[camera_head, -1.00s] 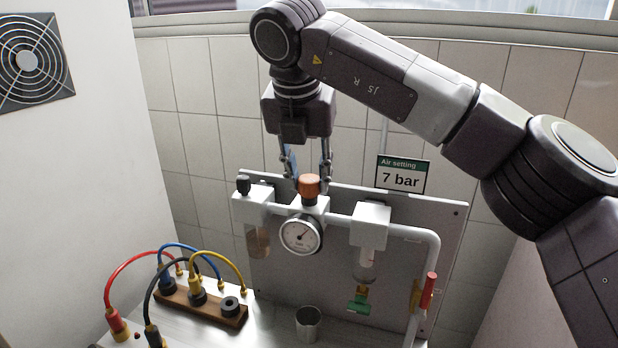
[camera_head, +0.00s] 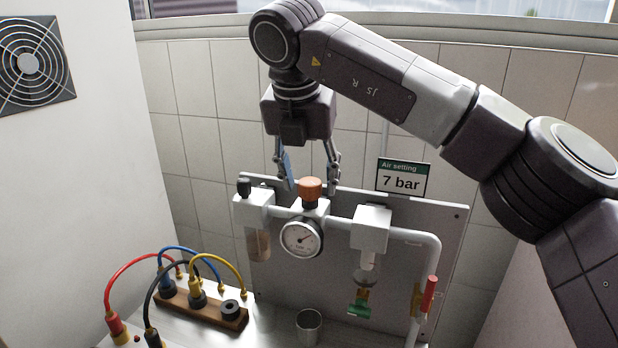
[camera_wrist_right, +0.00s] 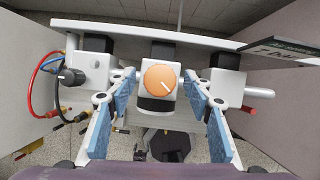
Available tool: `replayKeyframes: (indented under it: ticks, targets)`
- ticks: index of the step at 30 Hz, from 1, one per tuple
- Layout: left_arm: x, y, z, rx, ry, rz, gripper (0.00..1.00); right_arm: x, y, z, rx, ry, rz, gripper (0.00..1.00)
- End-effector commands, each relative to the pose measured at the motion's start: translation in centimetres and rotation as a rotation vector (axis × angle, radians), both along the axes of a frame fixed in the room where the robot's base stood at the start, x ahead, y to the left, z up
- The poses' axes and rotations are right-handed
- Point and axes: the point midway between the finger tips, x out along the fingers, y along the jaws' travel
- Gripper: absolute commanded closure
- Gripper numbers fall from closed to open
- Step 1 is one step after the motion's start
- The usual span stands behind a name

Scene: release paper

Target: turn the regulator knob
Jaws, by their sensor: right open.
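The orange regulator knob (camera_head: 310,188) sits on top of the regulator, above a round white pressure gauge (camera_head: 301,237). In the right wrist view the knob (camera_wrist_right: 160,79) is seen from above, with a white line pointing to its lower right. My right gripper (camera_head: 311,185) points down over the knob, its fingers spread to either side. In the wrist view its blue-padded fingers are open, with the knob between them and gaps on both sides. The gauge needle points to the upper right. A sign (camera_head: 403,178) reads "Air setting 7 bar". My left gripper is out of view.
A grey panel (camera_head: 450,235) backs the pipework. A small dark knob (camera_head: 243,187) is left of the regulator and a red-handled valve (camera_head: 429,294) right. A wooden socket block (camera_head: 205,306) with coloured cables and a metal cup (camera_head: 308,326) stand below.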

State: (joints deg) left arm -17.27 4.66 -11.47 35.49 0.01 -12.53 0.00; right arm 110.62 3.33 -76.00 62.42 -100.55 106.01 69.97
Motion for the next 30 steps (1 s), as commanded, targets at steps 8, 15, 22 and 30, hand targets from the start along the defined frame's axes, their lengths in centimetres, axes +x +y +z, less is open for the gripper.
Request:
replayKeyframes:
  ticks: [8,15,22,30]
  targets:
    - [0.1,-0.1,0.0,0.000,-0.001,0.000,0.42,-1.6,0.4,4.1,0.000,-0.004,-0.001,0.53]
    - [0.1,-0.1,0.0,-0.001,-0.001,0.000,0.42,-3.4,0.9,8.6,0.002,-0.004,-0.001,0.53]
    - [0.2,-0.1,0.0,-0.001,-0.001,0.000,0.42,-4.3,1.1,10.8,0.001,-0.001,-0.001,0.53]
    - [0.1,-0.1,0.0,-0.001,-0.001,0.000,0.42,-4.4,1.1,11.0,0.001,-0.001,0.000,0.53]
